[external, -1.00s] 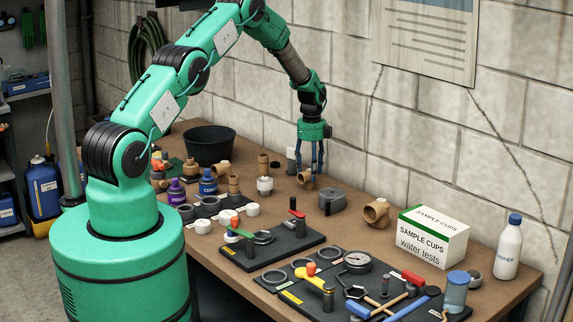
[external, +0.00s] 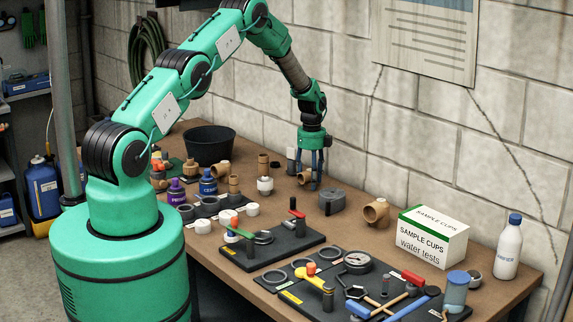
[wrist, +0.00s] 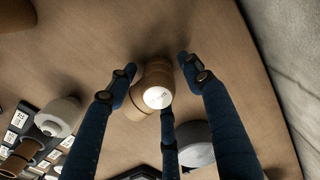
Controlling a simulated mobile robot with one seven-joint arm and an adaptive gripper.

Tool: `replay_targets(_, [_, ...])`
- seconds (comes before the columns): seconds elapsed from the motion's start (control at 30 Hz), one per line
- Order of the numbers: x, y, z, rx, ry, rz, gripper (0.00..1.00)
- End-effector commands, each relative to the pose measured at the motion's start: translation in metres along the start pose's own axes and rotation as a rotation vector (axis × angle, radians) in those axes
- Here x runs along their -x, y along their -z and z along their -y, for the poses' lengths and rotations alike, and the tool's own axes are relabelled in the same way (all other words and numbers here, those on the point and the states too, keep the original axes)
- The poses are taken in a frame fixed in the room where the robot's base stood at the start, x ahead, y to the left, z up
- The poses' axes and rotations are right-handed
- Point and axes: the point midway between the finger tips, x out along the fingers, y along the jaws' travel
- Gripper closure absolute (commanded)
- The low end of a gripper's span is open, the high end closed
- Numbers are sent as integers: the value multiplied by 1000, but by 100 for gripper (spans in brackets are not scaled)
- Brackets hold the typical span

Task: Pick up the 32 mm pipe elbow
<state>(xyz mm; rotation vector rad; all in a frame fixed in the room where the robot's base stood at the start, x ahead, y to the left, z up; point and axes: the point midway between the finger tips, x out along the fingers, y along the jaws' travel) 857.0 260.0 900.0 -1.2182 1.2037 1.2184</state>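A small tan-brown pipe elbow (external: 304,178) lies on the workbench (external: 345,236) below my gripper (external: 315,180). In the wrist view the elbow (wrist: 153,75) has a pale, lettered end face towards the camera; its size marking is too small to read. My three-fingered gripper (wrist: 157,80) is open, with one blue finger left of the elbow, one right of it and a third near its lower end. Gaps show between the left and right fingertips and the elbow. I cannot tell whether the third finger touches it. A larger tan elbow (external: 376,212) lies farther right.
A grey block-like object (external: 332,201) stands close to the right of my gripper. A black tub (external: 209,146) is behind left, a sample cups box (external: 433,236) to the right.

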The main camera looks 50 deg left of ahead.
Motion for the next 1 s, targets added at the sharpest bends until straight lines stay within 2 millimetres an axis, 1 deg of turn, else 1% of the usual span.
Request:
replay_targets(0.03, [0, 0, 0, 0, 0, 0, 64])
replay_targets(0.17, [0, 0, 0, 0, 0, 0, 90])
replay_targets(0.2, [0, 0, 0, 0, 0, 0, 93])
replay_targets(0.67, [4, 0, 1, 0, 1, 0, 93])
replay_targets(0.87, [15, 0, 1, 0, 3, 1, 93])
replay_targets(1.0, [30, 0, 1, 0, 2, 1, 93])
